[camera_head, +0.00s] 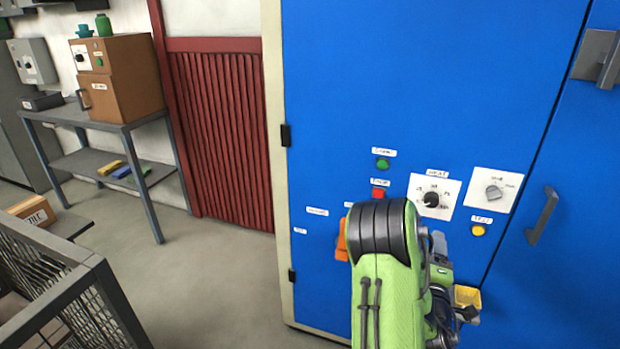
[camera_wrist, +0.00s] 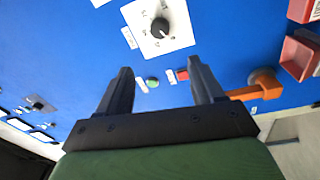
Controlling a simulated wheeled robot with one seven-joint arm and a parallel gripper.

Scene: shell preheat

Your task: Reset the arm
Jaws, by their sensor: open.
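My gripper (camera_wrist: 160,88) shows in the wrist view with its two dark fingers spread apart and nothing between them. It faces the front of a blue cabinet (camera_head: 420,70), close to the panel; I cannot tell whether it touches. Beyond the fingertips the wrist view shows a black dial on a white plate (camera_wrist: 135,38), a small green button (camera_wrist: 152,81) and a small red button (camera_wrist: 183,75). In the head view my green arm covers the lower part of the cabinet front, and the fingers cannot be made out there.
The cabinet carries a green button (camera_head: 382,163), a heat dial (camera_head: 432,200), a second dial (camera_head: 494,192), a yellow button (camera_head: 478,230) and a grey handle (camera_head: 541,216). An orange handle (camera_head: 342,240) juts out beside my arm. A mesh-sided frame (camera_head: 100,275) stands at lower left; floor between is clear.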

